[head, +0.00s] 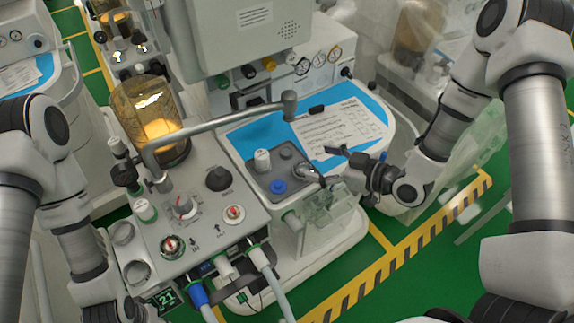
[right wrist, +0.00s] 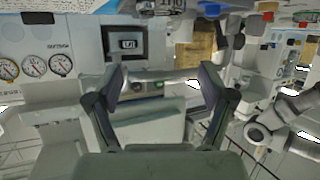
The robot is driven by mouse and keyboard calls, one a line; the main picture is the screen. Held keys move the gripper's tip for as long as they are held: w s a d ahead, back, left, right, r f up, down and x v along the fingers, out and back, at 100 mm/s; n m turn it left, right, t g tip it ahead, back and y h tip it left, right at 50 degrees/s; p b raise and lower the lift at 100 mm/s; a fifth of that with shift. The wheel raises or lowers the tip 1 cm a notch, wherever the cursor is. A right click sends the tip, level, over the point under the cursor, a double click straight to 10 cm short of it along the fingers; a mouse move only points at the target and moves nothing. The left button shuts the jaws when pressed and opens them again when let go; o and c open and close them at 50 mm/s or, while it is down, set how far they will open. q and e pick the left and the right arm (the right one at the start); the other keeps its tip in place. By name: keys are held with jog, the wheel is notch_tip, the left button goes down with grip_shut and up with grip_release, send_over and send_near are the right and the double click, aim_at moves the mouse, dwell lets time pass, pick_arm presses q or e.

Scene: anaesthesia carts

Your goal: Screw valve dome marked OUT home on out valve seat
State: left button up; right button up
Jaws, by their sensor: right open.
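The out valve seat (head: 234,214) is a pale ring with a red centre on the grey panel, beside the OUT lettering. No dome is clearly visible on it. A small clear, shiny round piece (head: 306,171) sits at the right edge of the grey tray area; it looks like the valve dome, but I cannot read a mark on it. My right gripper (head: 326,165) is open just to the right of this piece, its fingers pointing left. In the right wrist view, its fingers (right wrist: 163,83) are spread with nothing visibly clasped. My left gripper is out of view.
A second valve fitting (head: 172,246) sits by the IN lettering. A blue cap (head: 278,187) and a white knob (head: 262,160) stand near the clear piece. A grey bent arm tube (head: 220,123) spans above the panel, beside an amber canister (head: 150,115).

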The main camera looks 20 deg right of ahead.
aim_at(309, 168)
jog(key=f, duration=0.1)
jog(key=s+d, duration=0.1)
jog(key=f, duration=0.1)
jog(key=shift+s+d+f+m, duration=0.25)
jog(key=shift+f+m, duration=0.05)
jog(key=shift+f, duration=0.05)
jog(key=shift+g, duration=0.3)
jog(key=p+x, duration=0.2)
jog(key=x, duration=0.5)
jog(key=shift+w+a, duration=0.15)
jog(key=shift+w, duration=0.15)
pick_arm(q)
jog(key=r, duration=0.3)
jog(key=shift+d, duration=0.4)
pick_arm(e)
jog(key=c, duration=1.2)
